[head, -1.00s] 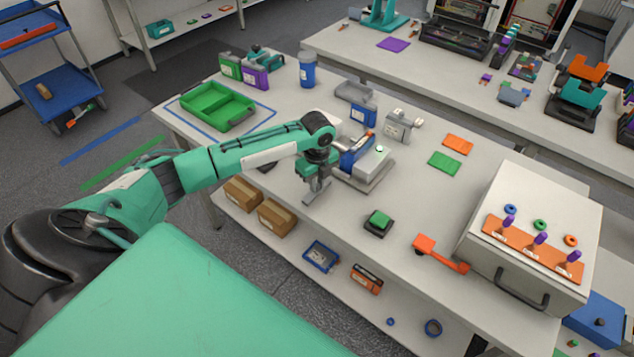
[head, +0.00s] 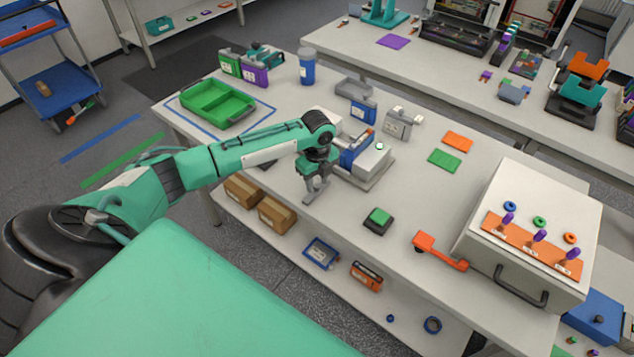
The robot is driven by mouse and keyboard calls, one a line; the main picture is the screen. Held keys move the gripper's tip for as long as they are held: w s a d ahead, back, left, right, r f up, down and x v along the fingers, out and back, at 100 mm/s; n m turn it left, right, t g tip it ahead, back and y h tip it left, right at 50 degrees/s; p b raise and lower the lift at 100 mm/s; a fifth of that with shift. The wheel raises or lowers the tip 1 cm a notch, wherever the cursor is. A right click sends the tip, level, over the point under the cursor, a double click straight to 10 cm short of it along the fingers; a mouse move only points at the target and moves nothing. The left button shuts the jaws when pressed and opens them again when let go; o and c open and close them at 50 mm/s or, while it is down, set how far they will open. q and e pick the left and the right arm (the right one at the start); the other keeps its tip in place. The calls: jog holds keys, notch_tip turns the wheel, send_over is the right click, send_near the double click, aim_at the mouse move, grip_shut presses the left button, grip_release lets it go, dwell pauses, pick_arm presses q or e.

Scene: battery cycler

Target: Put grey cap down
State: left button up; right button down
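My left gripper (head: 314,192) points down over the front part of the long bench (head: 420,220), just left of the grey and white device that holds a blue battery block (head: 357,149). A small grey shape shows at its fingertips, low over the bench top. I cannot tell whether this is the grey cap or only the grey fingers, nor whether it touches the bench. The finger gap is too small to make out. No other piece is clearly the grey cap. My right gripper is out of view.
A green tray (head: 217,105) stands at the bench's left end. A green button box (head: 377,221), an orange handle (head: 440,251) and a white cabinet (head: 530,238) stand to the right. Bare bench top lies between the gripper and the button box.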

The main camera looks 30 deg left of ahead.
aim_at(317, 185)
pick_arm(q)
notch_tip(317, 185, up, 11)
jog(key=b, duration=0.2)
jog(key=shift+r, duration=0.2)
jog(key=shift+f, duration=0.1)
